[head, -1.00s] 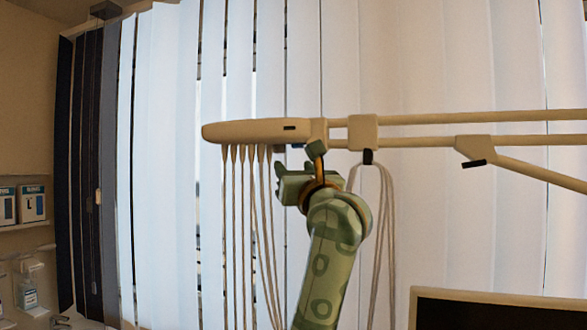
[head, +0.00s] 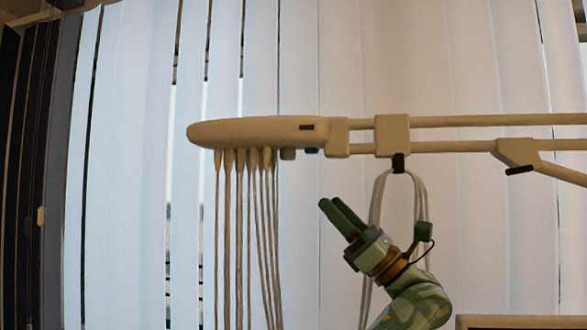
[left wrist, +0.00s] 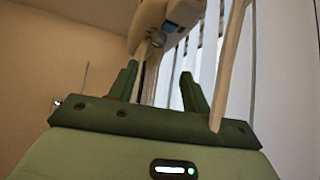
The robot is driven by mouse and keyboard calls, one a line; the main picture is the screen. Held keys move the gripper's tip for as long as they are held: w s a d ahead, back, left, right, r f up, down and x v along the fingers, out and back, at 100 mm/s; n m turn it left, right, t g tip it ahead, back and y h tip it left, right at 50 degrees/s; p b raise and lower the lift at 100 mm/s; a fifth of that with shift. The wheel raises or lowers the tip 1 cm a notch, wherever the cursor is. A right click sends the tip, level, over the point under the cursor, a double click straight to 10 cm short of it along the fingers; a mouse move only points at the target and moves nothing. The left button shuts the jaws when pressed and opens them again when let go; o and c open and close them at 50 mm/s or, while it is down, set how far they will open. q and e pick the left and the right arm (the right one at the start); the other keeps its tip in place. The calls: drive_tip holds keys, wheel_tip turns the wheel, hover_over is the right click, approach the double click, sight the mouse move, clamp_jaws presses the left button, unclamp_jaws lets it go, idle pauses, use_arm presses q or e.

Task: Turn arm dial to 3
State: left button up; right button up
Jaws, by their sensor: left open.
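A long beige arm with a rounded head (head: 245,132) extends across the head view from the right. A small grey knob (head: 287,154), which looks like the arm dial, sticks out of its underside next to a blue piece (head: 311,151). No number can be read on it. The arm's underside also shows at the top of the left wrist view (left wrist: 150,17), with a blue piece (left wrist: 185,11). My green left gripper (head: 331,202) is open and empty, below and right of the knob and apart from it. My right gripper is not in view.
Several thin cables (head: 239,230) hang from the arm's head, left of my gripper. A looped cable (head: 376,205) hangs from a dark hook (head: 398,162) close to my left wrist. Vertical blinds (head: 130,180) fill the background.

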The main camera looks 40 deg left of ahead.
sight(288, 155)
use_arm(q)
drive_tip(key=p+x, duration=0.4)
drive_tip(key=x, duration=0.7)
drive_tip(key=shift+r+p, duration=0.4)
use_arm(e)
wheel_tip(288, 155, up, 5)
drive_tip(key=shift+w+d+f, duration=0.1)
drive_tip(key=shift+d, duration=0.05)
use_arm(q)
drive_tip(key=shift+s, duration=0.15)
